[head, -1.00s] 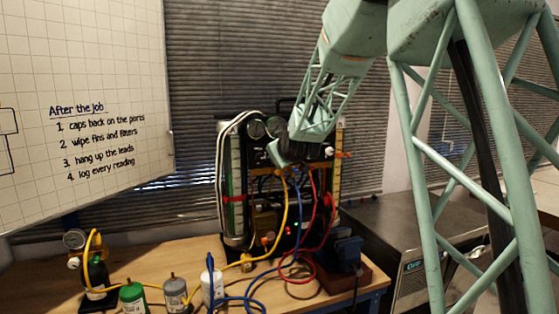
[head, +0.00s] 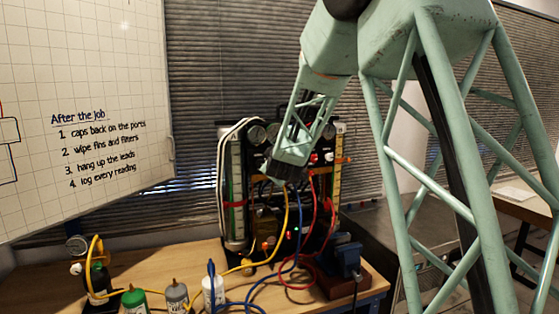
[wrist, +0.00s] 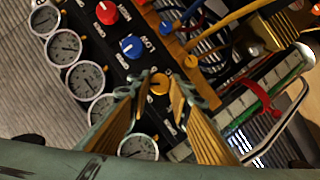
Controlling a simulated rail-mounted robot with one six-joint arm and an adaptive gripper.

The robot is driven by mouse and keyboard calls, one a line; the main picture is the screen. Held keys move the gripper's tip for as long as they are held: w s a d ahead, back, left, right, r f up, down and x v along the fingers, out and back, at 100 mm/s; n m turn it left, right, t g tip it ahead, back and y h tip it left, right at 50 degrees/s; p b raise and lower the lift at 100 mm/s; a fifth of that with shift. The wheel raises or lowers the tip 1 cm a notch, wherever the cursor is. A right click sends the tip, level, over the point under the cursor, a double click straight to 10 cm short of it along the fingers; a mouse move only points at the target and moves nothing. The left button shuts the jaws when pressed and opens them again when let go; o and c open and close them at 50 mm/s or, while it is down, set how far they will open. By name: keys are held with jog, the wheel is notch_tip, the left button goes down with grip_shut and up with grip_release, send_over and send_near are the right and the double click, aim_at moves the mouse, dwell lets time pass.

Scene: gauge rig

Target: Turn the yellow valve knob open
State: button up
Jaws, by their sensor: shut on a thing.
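The yellow valve knob (wrist: 158,84) sits on the dark manifold panel (wrist: 148,62) in the wrist view, in line with a blue knob (wrist: 130,46) and a red knob (wrist: 107,12). My gripper (wrist: 157,93) has its two ribbed fingers on either side of the yellow knob, shut on it. In the head view my gripper (head: 285,174) points down at the front of the gauge rig (head: 236,185), and it hides the yellow knob there. I cannot tell the knob's turn angle.
Several round gauges (wrist: 86,76) line the panel's left side. Yellow and blue hoses (wrist: 225,30) leave its other side, close to my right finger. A clear tube with a red strap (wrist: 258,98) runs beyond. Bottles (head: 134,299) stand on the bench's front left.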

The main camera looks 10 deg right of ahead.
jog(key=shift+a+f+n+t+h+p, duration=0.1)
jog(key=shift+n+t+h+p, duration=0.3)
jog(key=shift+n, duration=0.95)
jog(key=shift+f+n+t+h+p, duration=0.15)
jog(key=shift+n+t+h, duration=0.45)
jog(key=shift+n, duration=0.75)
jog(key=shift+r, duration=0.1)
jog(key=o, duration=0.9)
jog(key=shift+s, duration=0.15)
jog(key=shift+v, duration=5.85)
jog(key=shift+a, duration=0.1)
